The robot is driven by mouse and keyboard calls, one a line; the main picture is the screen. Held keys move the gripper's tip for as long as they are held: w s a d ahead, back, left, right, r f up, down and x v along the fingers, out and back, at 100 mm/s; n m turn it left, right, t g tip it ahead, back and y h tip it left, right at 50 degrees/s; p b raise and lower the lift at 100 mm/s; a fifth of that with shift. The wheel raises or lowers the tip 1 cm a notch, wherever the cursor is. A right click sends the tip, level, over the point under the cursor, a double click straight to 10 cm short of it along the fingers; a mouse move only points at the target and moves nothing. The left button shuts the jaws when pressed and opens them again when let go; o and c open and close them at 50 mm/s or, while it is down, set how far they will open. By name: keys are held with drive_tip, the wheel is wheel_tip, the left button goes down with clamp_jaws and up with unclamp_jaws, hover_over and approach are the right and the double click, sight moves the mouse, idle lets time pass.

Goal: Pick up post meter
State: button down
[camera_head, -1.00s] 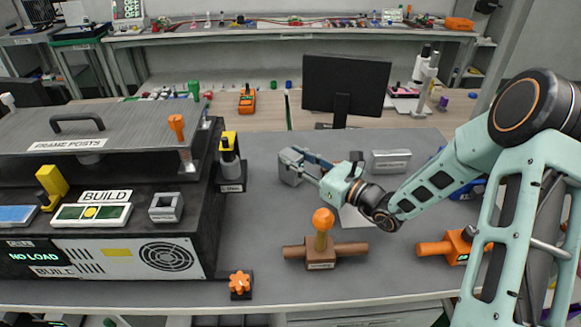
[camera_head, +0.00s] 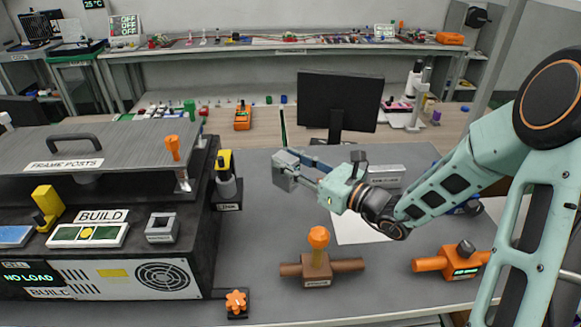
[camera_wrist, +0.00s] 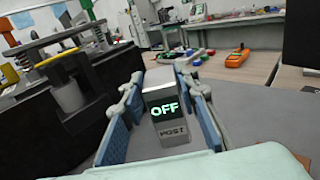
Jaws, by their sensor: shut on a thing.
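The post meter (camera_wrist: 165,108) is a grey box with a dark screen reading OFF in green and a label reading POST. It also shows in the head view (camera_head: 286,170), above the grey table. My gripper (camera_head: 303,168) is shut on it. In the wrist view, the blue finger pads (camera_wrist: 160,130) lie on both sides of the box. The meter appears held clear of the table.
A black machine (camera_head: 205,215) with a FRAME POSTS lid stands at the left. An orange-knobbed fixture (camera_head: 318,262) and an orange fixture (camera_head: 450,262) stand in front. A silver block (camera_head: 388,175) and a monitor (camera_head: 340,103) are behind.

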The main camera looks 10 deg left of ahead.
drive_tip(key=s+d+r+b, duration=0.1)
drive_tip(key=s+r+b, duration=0.3)
drive_tip(key=s, duration=0.6)
wheel_tip(320, 180, up, 2)
drive_tip(key=shift+s+d+r, duration=0.1)
drive_tip(key=shift+s+d, duration=0.2)
drive_tip(key=shift+d, duration=0.05)
